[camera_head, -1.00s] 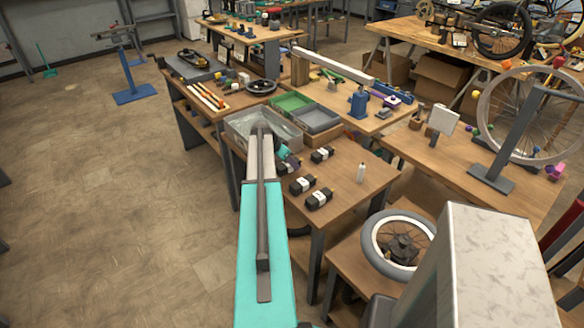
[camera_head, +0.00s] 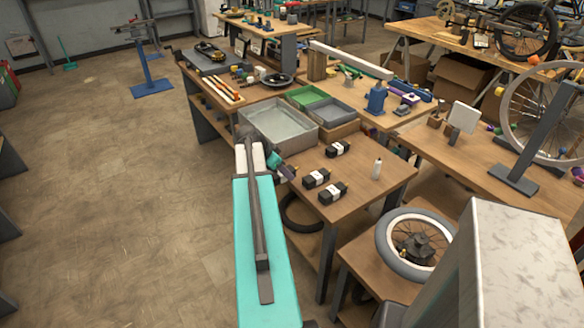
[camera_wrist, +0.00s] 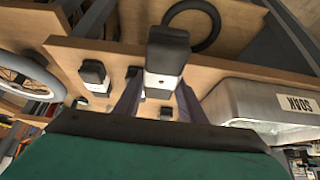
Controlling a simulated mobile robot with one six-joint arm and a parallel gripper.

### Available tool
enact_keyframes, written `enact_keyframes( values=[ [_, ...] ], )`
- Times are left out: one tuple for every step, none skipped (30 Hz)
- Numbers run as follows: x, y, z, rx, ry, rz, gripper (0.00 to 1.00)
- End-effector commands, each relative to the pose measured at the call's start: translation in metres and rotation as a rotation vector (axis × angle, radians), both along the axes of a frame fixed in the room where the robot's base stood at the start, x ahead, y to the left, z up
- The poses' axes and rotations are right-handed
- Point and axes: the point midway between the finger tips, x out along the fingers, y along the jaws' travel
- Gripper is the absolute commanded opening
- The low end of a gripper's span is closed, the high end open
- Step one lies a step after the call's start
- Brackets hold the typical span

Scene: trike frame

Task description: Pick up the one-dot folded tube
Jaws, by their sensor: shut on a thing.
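My gripper (camera_head: 283,168) is at the left edge of the wooden table in the head view, above or beside that edge. It is shut on a black folded tube with a white band, which stands between the fingers in the wrist view (camera_wrist: 168,52). In the head view the held tube is small and partly hidden by my gripper. Three similar black tubes with white labels lie on the table: one at the back (camera_head: 338,148), one in the middle (camera_head: 316,179) and one in front (camera_head: 333,193).
A grey metal bin (camera_head: 311,133) stands behind my gripper; its label shows in the wrist view (camera_wrist: 295,104). A small wheel (camera_head: 418,245) lies on a lower bench. Open floor is at left.

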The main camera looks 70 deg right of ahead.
Motion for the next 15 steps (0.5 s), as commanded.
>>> enact_keyframes(
  values=[
    [0.000,0.006,0.000,-0.001,0.000,0.001,0.11],
    [0.001,0.008,0.000,-0.001,0.000,0.001,0.11],
    [0.001,0.010,0.000,-0.001,0.000,0.001,0.11],
    [0.002,0.011,0.001,-0.001,0.000,0.001,0.11],
    [0.002,0.013,0.001,-0.001,0.000,0.001,0.11],
    [0.002,0.014,0.001,-0.002,-0.001,0.000,0.11],
    [0.003,0.015,0.001,-0.002,-0.001,0.000,0.11],
    [0.003,0.015,0.001,-0.002,-0.001,0.000,0.11],
    [0.003,0.016,0.002,-0.002,-0.001,0.000,0.11],
    [0.003,0.016,0.002,-0.001,0.000,-0.001,0.11],
    [0.003,0.016,0.002,-0.001,0.000,-0.001,0.11],
    [0.003,0.016,0.002,-0.001,0.000,-0.001,0.11],
    [0.003,0.016,0.002,-0.001,0.000,-0.001,0.11],
    [0.003,0.016,0.002,-0.001,0.000,-0.001,0.11],
    [0.003,0.016,0.002,-0.001,0.000,-0.001,0.11]
  ],
)
